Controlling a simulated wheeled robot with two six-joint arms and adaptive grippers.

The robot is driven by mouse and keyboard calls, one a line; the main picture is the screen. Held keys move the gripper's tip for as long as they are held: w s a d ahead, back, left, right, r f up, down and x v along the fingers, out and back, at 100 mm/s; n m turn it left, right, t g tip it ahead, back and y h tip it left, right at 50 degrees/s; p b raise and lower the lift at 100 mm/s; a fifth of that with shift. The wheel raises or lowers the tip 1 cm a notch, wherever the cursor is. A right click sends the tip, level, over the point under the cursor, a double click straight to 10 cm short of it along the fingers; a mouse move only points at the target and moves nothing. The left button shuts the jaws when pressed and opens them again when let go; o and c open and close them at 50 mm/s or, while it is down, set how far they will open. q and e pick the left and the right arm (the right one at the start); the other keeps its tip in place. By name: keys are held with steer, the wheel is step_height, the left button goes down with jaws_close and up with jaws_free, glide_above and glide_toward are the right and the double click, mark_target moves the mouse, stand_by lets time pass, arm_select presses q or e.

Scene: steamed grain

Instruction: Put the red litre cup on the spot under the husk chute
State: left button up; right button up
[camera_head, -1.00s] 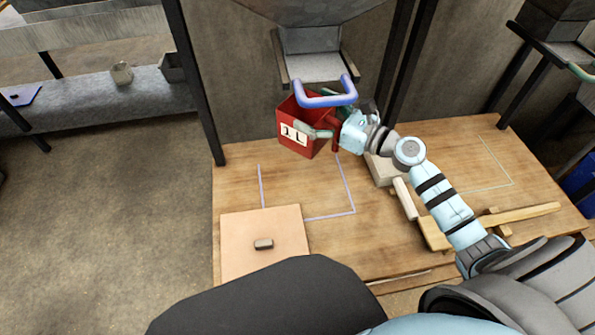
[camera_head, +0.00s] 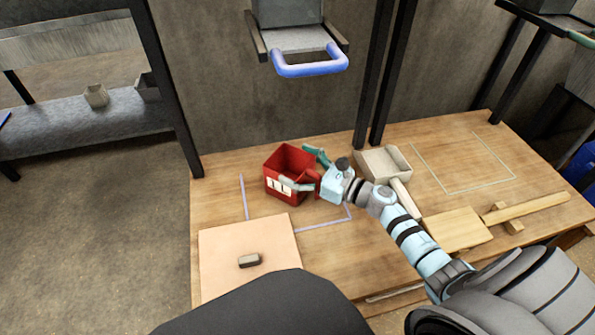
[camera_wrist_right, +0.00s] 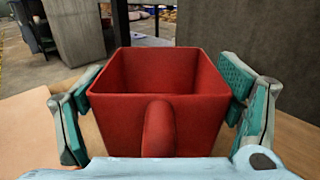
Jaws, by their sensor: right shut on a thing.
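The red litre cup (camera_head: 289,190), marked "1 L", is upright and low over the lilac-outlined spot (camera_head: 322,223) on the wooden table. I cannot tell whether its base touches the table. My right gripper (camera_head: 297,168) is shut on the cup, with one finger on each side. In the right wrist view the cup (camera_wrist_right: 200,115) looks empty, with its handle towards the wrist. The husk chute (camera_head: 290,38), with a blue handle (camera_head: 312,68), is above and behind the cup. The cup and my arm hide part of the outline. My left gripper is not in view.
A pinkish board (camera_head: 225,240) with a small dark block (camera_head: 250,261) lies in front of the spot. A pale box scoop (camera_head: 380,165) stands right of the cup, near my arm. A pale-outlined area (camera_head: 485,187) at the right is empty. Wooden tools (camera_head: 455,228) lie at the right front.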

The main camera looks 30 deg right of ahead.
steer(key=shift+r, duration=0.15)
steer(key=shift+f, duration=0.2)
steer(key=o, duration=1.7)
